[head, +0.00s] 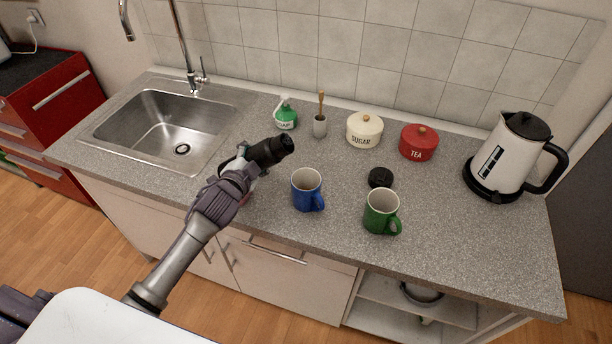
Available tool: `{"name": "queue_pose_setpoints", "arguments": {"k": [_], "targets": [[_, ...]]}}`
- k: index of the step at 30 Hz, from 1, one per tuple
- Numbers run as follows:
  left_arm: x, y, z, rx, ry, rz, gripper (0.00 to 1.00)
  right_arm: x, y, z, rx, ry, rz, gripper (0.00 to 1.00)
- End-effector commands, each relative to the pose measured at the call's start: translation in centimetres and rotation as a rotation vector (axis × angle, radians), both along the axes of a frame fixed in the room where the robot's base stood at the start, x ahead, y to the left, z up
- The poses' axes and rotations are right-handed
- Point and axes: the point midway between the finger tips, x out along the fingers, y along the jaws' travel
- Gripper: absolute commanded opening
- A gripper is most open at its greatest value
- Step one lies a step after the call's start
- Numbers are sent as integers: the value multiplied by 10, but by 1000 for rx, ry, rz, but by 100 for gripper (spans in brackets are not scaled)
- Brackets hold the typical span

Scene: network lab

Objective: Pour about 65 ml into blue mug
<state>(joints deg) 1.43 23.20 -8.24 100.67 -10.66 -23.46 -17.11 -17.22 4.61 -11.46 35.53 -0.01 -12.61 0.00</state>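The blue mug (304,194) stands upright on the counter, left of a green mug (379,216). Its handle points to the lower right. How much liquid it holds I cannot tell. My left gripper (243,167) is shut on a dark flask (270,151), which is tilted nearly on its side above the counter. The flask's black mouth end points right and slightly up, above and left of the blue mug, apart from it. No stream shows. The gripper hides most of the flask's body. A black cap (380,177) lies on the counter behind the green mug. My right gripper is out of view.
A sink (219,125) with a tap is at the left. Along the wall stand a soap bottle (286,117), a brush holder (320,127), a sugar jar (364,132) and a tea jar (418,144). A kettle (507,153) stands right. The right front counter (480,240) is clear.

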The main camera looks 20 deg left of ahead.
Motion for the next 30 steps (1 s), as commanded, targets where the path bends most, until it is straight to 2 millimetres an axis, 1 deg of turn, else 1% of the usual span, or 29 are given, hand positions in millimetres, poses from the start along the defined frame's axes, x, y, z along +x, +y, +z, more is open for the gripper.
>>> {"name": "queue_pose_setpoints", "arguments": {"k": [1,2,4,5,6,8,12,15,18,21,30], "targets": [[1,-6,8,-63,-15,-1,0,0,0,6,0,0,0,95],[2,-8,10,-104,-21,0,0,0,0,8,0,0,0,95],[3,-13,-5,-213,-37,1,0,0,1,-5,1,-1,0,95],[3,-16,-8,-262,-47,0,0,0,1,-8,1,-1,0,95],[3,-15,0,-333,-61,0,0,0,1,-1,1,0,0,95],[4,-14,5,-441,-81,-1,0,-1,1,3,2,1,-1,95],[4,-17,6,-670,-122,-5,0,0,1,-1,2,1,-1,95],[5,-19,5,-789,-142,-5,0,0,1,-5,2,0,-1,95],[5,-20,5,-864,-156,-7,0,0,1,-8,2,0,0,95],[6,-21,6,-898,-161,-6,0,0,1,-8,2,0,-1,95],[6,-21,7,-903,-162,-7,0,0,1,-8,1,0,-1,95]]}}
